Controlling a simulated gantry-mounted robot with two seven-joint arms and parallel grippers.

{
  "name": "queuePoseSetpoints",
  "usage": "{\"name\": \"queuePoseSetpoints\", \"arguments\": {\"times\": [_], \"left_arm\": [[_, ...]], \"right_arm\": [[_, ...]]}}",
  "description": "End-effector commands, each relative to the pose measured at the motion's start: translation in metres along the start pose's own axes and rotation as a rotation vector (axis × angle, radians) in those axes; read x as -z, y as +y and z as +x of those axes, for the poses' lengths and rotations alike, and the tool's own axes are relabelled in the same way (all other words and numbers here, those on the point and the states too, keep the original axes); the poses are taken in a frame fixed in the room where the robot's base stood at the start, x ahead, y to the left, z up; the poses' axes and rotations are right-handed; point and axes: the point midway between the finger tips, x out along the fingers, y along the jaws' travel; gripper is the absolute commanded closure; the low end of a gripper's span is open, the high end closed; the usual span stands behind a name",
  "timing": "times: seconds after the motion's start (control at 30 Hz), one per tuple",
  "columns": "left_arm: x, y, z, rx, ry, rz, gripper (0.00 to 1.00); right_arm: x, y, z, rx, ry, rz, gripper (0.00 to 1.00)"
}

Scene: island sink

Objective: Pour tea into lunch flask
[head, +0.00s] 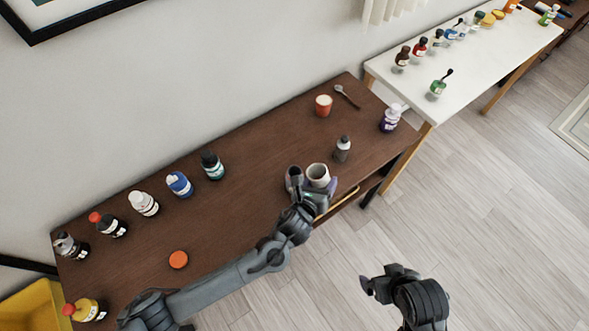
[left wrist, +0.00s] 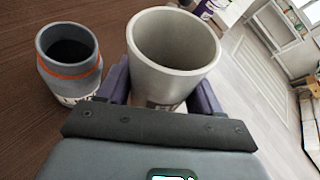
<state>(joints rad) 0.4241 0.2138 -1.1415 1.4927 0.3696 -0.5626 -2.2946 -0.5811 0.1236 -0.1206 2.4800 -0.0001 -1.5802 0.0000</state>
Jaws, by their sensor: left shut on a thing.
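My left gripper (head: 317,188) is shut around a pale grey, open-topped cylindrical cup (head: 318,173). In the left wrist view this cup (left wrist: 175,50) sits between the purple-grey fingers, mouth towards the camera; I see no liquid inside. A dark grey flask with an orange band (left wrist: 68,62) stands open just left of it, apart from the fingers, its inside dark. The flask also shows in the head view (head: 293,178). A round orange lid (head: 178,260) lies on the table. My right gripper (head: 376,287) is over the floor, its opening unclear.
The brown table (head: 245,215) holds several bottles along its left, a small grey bottle (head: 342,149), a red cup (head: 323,105), a spoon (head: 346,96) and a purple-labelled bottle (head: 390,118). A white table (head: 470,60) with bottles adjoins at right.

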Motion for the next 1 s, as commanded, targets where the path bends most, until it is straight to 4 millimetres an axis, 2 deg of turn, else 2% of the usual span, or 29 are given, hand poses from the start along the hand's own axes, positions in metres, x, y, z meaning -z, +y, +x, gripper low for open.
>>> {"name": "queuePoseSetpoints", "arguments": {"times": [0.07, 0.17, 0.5, 0.53, 0.6, 0.73, 1.0], "left_arm": [[-0.013, 0.0, -0.006, 0.018, 0.004, -0.047, 0.69], [-0.019, 0.001, -0.009, 0.043, 0.012, -0.107, 0.69], [-0.056, 0.003, -0.024, 0.127, 0.034, -0.31, 0.69], [-0.057, 0.004, -0.024, 0.134, 0.036, -0.328, 0.69], [-0.046, 0.007, -0.02, 0.151, 0.044, -0.37, 0.69], [-0.045, 0.008, -0.019, 0.183, 0.051, -0.448, 0.69], [-0.056, 0.001, -0.024, 0.245, 0.068, -0.594, 0.69]], "right_arm": [[0.003, 0.001, -0.008, -0.001, 0.003, 0.0, 0.05], [0.003, 0.001, -0.007, -0.001, 0.004, 0.0, 0.05], [0.008, 0.001, -0.024, -0.001, 0.002, 0.0, 0.05], [0.008, 0.001, -0.024, 0.0, 0.002, 0.001, 0.05], [0.006, 0.001, -0.014, 0.0, 0.007, 0.001, 0.05], [0.003, 0.0, -0.007, 0.002, 0.001, 0.004, 0.05], [0.005, -0.001, -0.012, 0.005, 0.003, 0.008, 0.05]]}}
